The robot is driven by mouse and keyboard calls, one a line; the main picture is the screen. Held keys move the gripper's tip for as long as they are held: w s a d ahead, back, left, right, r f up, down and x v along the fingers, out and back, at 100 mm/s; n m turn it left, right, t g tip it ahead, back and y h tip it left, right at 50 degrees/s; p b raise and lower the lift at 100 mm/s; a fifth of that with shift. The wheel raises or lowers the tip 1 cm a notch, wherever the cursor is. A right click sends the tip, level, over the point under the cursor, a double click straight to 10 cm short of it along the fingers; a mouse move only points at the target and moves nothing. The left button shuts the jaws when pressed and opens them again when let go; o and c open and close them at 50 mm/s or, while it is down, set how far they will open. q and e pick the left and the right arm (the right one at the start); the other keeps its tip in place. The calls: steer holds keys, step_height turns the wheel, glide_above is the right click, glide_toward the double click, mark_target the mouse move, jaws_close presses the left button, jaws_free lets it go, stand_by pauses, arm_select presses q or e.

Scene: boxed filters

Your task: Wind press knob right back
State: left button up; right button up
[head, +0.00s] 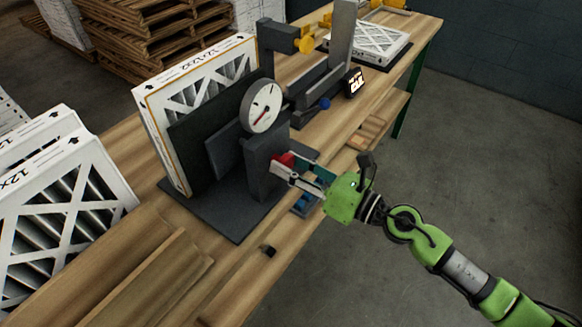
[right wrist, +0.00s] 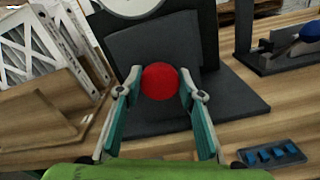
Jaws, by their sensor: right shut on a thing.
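The press knob is a red round knob (head: 284,160) on the side of the dark grey press (head: 263,170). It also shows in the right wrist view (right wrist: 159,81), between the fingertips. My right gripper (head: 290,167) is shut on the red knob, one finger on each side of it. The press has a round white dial (head: 261,107) with a red needle on top, and a dark plate facing a boxed filter (head: 200,85) that stands upright behind it. The exact turn of the knob cannot be told. My left gripper is not in view.
Boxed filters (head: 62,205) stand at the left end of the wooden bench. A second fixture with a blue knob (head: 324,103) and a small lit display (head: 355,82) stand farther along. Open floor lies at right.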

steer(key=shift+s+f+n+b, duration=0.15)
steer(key=shift+n+b, duration=1.4)
steer(key=shift+n, duration=2.8)
steer(key=shift+w+f+n+b, duration=0.1)
steer(key=shift+n+b, duration=1.45)
steer(key=shift+n, duration=2.8)
steer(key=o, duration=1.1)
steer(key=shift+s+a+r, duration=0.1)
